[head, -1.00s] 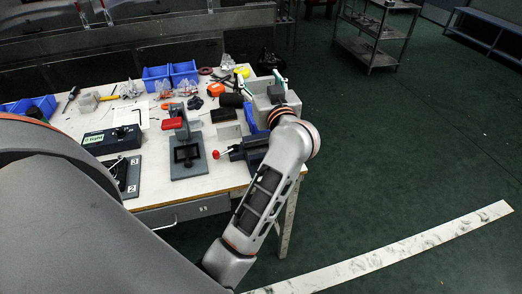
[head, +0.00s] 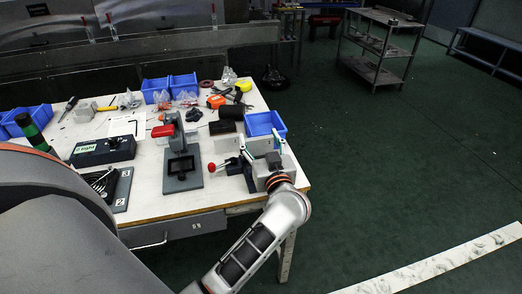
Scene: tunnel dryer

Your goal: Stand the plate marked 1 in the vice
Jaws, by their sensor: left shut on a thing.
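My left gripper (head: 261,146) is at the right end of the bench, with its forearm rising from the bottom of the head view. It is shut on a light grey plate (head: 259,171); the fingers partly cover it, and no number is readable. The dark vice (head: 236,166), with a red-knobbed handle, is just left of the plate. The plate overlaps the vice's right part in the picture, so I cannot tell whether it is between the jaws, touching, or above them. My right gripper is not in view.
A blue bin (head: 265,123) stands behind the gripper. Left of the vice is a dark stand with a red part (head: 182,165). A box with a green label (head: 103,150) and a rack marked 2 (head: 122,190) are further left. Floor is clear right of the bench (head: 205,207).

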